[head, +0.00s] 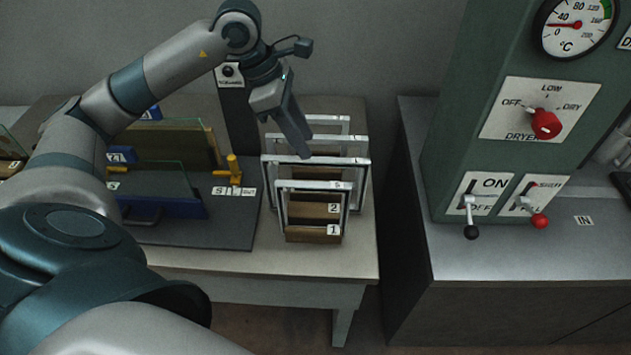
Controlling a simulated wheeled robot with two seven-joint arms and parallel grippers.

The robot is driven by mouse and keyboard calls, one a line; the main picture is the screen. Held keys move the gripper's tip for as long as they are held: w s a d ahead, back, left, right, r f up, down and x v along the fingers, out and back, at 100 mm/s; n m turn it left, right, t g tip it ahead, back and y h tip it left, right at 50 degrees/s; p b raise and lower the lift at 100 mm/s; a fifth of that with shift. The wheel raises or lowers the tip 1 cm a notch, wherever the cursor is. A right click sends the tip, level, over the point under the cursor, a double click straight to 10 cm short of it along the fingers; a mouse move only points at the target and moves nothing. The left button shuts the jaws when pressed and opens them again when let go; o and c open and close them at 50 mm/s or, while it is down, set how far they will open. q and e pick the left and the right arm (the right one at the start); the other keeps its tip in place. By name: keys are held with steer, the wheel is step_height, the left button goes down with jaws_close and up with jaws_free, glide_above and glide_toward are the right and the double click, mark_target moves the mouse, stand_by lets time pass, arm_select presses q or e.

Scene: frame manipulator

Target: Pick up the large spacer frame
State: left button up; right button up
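Several silver metal spacer frames stand upright one behind another in wooden holders on the table. The widest, the large spacer frame (345,161), stands in the middle, behind a smaller front frame (315,185). Another smaller frame (335,121) stands at the back. My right gripper is not in view.
Number tags 1 (333,230) and 2 (333,208) mark the wooden holders. Left is a dark board (235,235) with glass panes, blue blocks and a yellow clamp (233,168). Right, past a gap, stands a green dryer panel (450,130) with levers and a red knob.

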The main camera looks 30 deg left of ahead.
mark_target(314, 158)
arm_select(q)
steer(key=p+x, duration=0.1)
steer(key=x, duration=0.4)
steer(key=shift+d+f+p, duration=0.1)
steer(key=shift+f+p, duration=0.05)
steer(key=shift+p, duration=0.2)
steer(key=shift+w+d+f, duration=0.1)
steer(key=shift+f, duration=0.35)
steer(key=shift+w+d+f+p, duration=0.1)
steer(key=shift+d+f+p, duration=0.2)
steer(key=shift+f+p, duration=0.5)
steer(key=p+x, duration=0.1)
steer(key=x, duration=0.1)
steer(key=shift+d+f+p, duration=0.15)
steer(key=shift+f+p, duration=0.1)
steer(key=shift+p, duration=0.15)
steer(key=shift+w+f, duration=0.1)
steer(key=shift+f, duration=0.35)
